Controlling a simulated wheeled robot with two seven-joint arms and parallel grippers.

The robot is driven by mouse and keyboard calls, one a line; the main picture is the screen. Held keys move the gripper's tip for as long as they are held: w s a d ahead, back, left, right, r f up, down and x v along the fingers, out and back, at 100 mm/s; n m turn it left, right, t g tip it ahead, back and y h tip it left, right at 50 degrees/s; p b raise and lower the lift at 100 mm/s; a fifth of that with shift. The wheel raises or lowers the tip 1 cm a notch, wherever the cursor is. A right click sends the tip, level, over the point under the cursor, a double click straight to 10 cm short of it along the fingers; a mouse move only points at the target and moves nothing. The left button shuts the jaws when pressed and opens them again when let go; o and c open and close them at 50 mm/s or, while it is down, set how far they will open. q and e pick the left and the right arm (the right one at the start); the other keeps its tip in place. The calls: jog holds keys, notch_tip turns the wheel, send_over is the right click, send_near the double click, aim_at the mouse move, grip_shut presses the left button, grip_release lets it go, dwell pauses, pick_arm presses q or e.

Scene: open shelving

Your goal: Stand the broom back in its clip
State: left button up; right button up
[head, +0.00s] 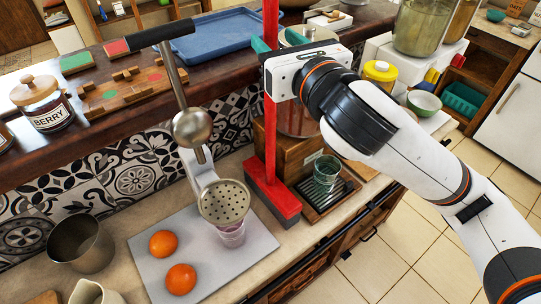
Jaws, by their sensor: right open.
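The red broom stands roughly upright in the middle of the head view, its handle (270,135) running up out of the top edge. Its red block-shaped head (272,198) is low, by the counter beside the cutting board. My right gripper (276,42) is open at the upper part of the handle, with teal fingertips showing on either side of it. I cannot tell whether the fingers touch the handle. I cannot make out the clip. My left gripper is out of view.
A citrus press (191,127) and two oranges (163,243) are left of the broom on a grey board (150,268). A glass (326,172) stands on a dark tray at right. A blue tray (205,40) and a berry jar (45,105) sit on the raised ledge. Tiled floor is open at right.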

jog(key=shift+x, duration=1.5)
jog(key=shift+s, duration=0.1)
grip_shut()
jog(key=shift+d+r, duration=0.1)
jog(key=shift+r, duration=0.05)
